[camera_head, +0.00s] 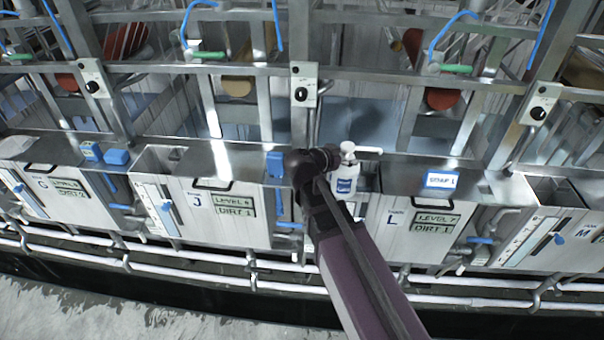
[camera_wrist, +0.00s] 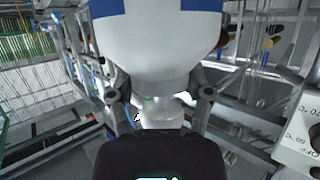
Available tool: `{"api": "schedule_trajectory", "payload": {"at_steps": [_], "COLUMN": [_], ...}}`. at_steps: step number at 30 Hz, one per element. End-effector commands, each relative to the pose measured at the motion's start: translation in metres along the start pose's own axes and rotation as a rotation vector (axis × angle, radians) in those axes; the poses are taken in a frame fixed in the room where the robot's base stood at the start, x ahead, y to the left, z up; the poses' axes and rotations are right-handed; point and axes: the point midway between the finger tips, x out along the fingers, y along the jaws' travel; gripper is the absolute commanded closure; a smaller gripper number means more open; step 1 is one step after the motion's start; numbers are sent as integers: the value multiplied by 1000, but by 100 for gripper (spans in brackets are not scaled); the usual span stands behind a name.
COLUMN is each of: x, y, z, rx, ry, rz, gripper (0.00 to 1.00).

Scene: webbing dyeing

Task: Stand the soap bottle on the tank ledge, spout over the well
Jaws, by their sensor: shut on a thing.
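The soap bottle (camera_head: 346,179) is white with a blue label and a pump top. In the head view it looks upright at the tank front, between panels J and L, with its spout (camera_head: 369,150) pointing right. My gripper (camera_head: 332,157) is at its upper part, on the left side. In the wrist view the bottle (camera_wrist: 160,42) fills the top middle, and my gripper (camera_wrist: 160,100) is shut around its narrow neck. The metal tank ledge (camera_head: 405,168) runs behind the bottle. I cannot tell whether the bottle's base touches anything. The well near it is mostly hidden by the bottle and my arm.
A blue-and-white soap sign (camera_head: 441,180) lies on the ledge right of the bottle. A blue block (camera_head: 275,164) stands to the left. Open wells show at left (camera_head: 160,158) and far right (camera_head: 556,192). Metal uprights and rails rise behind; white pipes (camera_head: 480,283) run below.

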Motion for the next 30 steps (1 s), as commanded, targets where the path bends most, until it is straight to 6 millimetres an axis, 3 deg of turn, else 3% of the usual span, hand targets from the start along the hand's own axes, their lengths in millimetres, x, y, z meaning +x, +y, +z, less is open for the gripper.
{"api": "schedule_trajectory", "payload": {"at_steps": [19, 23, 30], "x": [7, 7, 5], "y": [3, -6, -38], "z": [-6, -5, 0], "rx": [0, 0, 0], "ry": [4, 4, 4], "rz": [1, 0, 0], "gripper": [96, 96, 96]}}
